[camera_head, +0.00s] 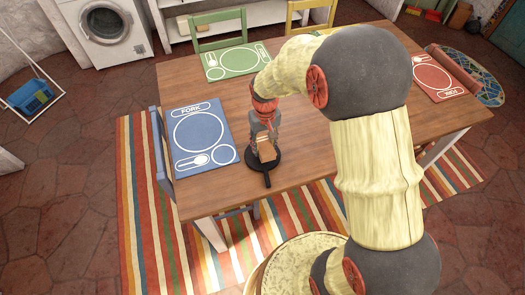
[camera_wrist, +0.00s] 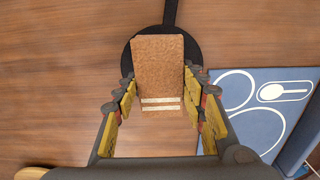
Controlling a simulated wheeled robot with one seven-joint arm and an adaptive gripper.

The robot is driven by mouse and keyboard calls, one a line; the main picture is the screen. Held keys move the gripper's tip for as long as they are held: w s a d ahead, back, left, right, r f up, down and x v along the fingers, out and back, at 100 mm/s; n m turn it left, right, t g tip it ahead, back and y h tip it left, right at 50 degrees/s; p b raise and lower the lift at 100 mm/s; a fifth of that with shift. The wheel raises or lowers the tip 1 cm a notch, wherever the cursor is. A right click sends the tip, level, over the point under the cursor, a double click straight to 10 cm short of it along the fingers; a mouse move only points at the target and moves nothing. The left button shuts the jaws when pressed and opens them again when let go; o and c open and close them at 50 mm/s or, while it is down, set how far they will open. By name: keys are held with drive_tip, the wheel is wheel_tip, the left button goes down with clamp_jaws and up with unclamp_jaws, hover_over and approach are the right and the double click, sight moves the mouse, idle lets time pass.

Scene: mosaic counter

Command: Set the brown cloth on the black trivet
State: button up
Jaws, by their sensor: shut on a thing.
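The brown cloth (camera_wrist: 158,65) is a folded rectangle with pale stripes near one end. In the wrist view it lies between the two fingers of my gripper (camera_wrist: 160,88), which is shut on it. The round black trivet (camera_wrist: 131,62) shows behind the cloth, with its handle pointing to the top of the picture. The cloth covers most of the trivet's disc. In the head view my gripper (camera_head: 264,134) points down over the trivet (camera_head: 278,160), with the cloth (camera_head: 267,151) below the fingers. I cannot tell whether the cloth touches the trivet or is just above it.
The wooden table (camera_head: 330,150) carries a blue placemat (camera_head: 183,157) left of the trivet, a green placemat (camera_head: 215,74) at the back and a red one (camera_head: 420,65) at the far right. Chairs stand around it. The wood around the trivet is clear.

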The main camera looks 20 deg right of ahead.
sight(263, 150)
drive_tip(key=shift+w+a+f, duration=0.15)
drive_tip(key=shift+w+f, duration=0.05)
drive_tip(key=shift+f, duration=0.15)
drive_tip(key=shift+w+f+b, duration=0.15)
drive_tip(key=shift+f+b, duration=0.45)
drive_tip(key=shift+f, duration=1)
drive_tip(key=o, duration=1.2)
drive_tip(key=shift+f, duration=0.15)
